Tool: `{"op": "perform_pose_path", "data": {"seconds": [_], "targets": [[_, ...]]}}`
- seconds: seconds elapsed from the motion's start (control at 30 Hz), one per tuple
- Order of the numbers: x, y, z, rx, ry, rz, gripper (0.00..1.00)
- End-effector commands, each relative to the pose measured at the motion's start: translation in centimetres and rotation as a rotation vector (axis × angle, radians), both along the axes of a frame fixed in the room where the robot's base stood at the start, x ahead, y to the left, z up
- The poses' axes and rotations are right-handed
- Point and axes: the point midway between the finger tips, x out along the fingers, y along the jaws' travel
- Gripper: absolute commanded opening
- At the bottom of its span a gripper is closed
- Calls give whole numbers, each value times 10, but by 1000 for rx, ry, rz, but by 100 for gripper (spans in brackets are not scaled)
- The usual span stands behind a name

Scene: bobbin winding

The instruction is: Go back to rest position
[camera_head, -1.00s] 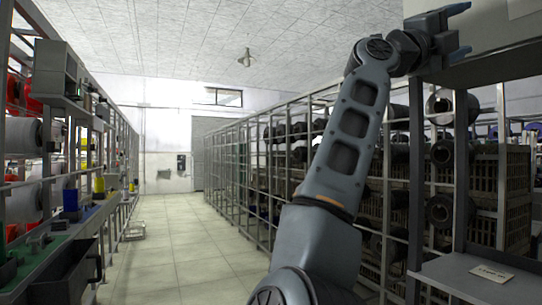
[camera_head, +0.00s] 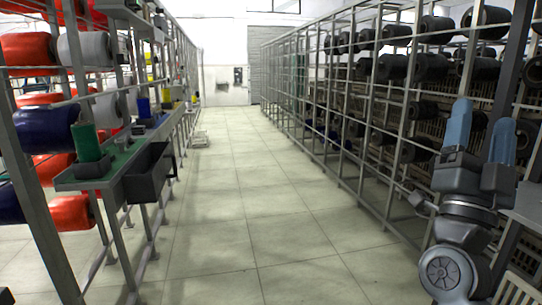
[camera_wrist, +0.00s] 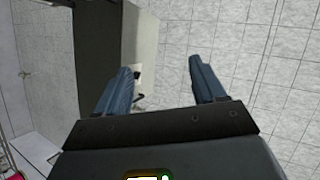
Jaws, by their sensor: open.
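My gripper (camera_head: 480,128) is at the lower right of the head view, beside the right-hand rack. Its two blue fingers point upward, apart and with nothing between them. My arm is folded low below it and only partly in view. In the wrist view my gripper (camera_wrist: 161,66) also shows open and empty, with pale tiled surfaces and a grey panel beyond the fingers.
A rack (camera_head: 375,75) holding dark bobbins runs along the right, close to my arm. On the left a rack carries red, white and blue spools, with a green shelf (camera_head: 122,160) and a dark bin (camera_head: 148,172). The tiled aisle floor (camera_head: 240,190) between them is clear.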

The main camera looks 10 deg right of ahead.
Motion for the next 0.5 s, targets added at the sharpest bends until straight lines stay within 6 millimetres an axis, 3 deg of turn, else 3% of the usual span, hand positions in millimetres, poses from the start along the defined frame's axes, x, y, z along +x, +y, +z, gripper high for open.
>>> {"op": "perform_pose_path", "data": {"seconds": [0.1, 0.27, 0.5], "targets": [[-16, 14, -45, -56, 117, 27, 70], [-42, 31, -100, -118, 268, 67, 70], [-95, 56, -174, -183, 498, 137, 70]]}}
